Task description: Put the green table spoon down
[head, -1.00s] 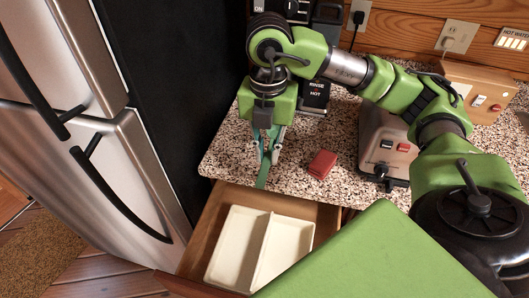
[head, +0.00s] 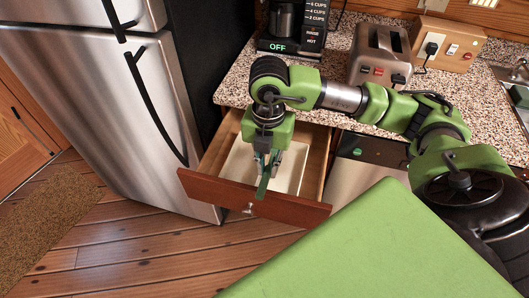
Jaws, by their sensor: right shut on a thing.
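My right gripper (head: 268,167) is shut on the green table spoon (head: 263,187). The spoon hangs down from the fingers, and its upper part is hidden between them. Gripper and spoon are over the open wooden drawer (head: 215,184), toward its front. A cream tray (head: 238,164) with raised walls lies in the drawer, and my gripper covers part of it. I cannot tell how high the spoon is above the tray. My left gripper is not in view.
The speckled counter (head: 328,60) bears a coffee maker (head: 290,28), a toaster (head: 379,52) and a wooden box with switches (head: 440,42). A steel fridge (head: 115,95) stands left of the drawer.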

